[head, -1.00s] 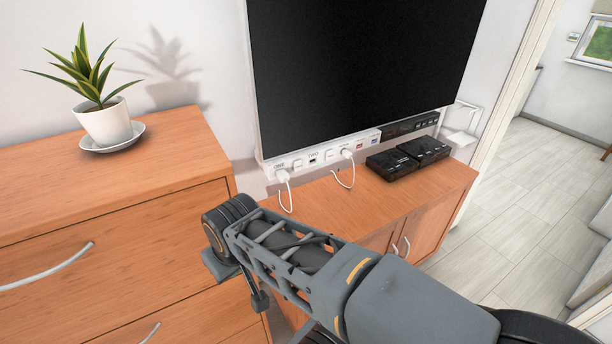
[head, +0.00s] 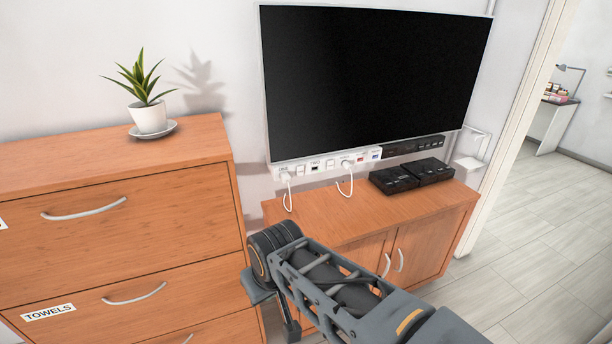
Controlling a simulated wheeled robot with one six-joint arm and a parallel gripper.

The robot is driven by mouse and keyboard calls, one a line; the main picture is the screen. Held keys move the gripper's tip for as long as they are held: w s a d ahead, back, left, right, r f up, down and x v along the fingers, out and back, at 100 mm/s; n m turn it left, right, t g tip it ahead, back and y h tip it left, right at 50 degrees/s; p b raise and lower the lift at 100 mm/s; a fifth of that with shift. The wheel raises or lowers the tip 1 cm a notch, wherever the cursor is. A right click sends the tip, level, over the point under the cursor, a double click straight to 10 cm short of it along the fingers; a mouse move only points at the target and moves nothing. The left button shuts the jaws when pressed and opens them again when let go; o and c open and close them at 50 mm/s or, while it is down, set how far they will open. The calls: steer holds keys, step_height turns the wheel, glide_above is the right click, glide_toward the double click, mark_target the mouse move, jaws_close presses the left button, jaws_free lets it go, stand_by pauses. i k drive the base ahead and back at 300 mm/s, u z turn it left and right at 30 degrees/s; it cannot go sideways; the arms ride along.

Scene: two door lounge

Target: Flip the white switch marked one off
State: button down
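A white power strip (head: 322,166) runs along the wall just under the television. A label that seems to read ONE is at its left end, above a white plug (head: 285,177). A small white switch (head: 300,170) sits just right of that plug; whether it is on or off is too small to tell. A label TWO and a second white switch (head: 330,164) are further right, before another white plug (head: 347,164). My arm reaches in from the lower right, in front of and below the strip.
A wooden cabinet (head: 420,239) stands under the strip, with black boxes (head: 411,174) on top. A taller drawer unit (head: 110,226) with a potted plant (head: 149,116) stands at left. The television (head: 375,80) hangs above. Open floor (head: 540,228) lies through the doorway at right.

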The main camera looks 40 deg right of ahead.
mark_target(300, 172)
steer(key=z, duration=0.35)
steer(key=i, duration=1)
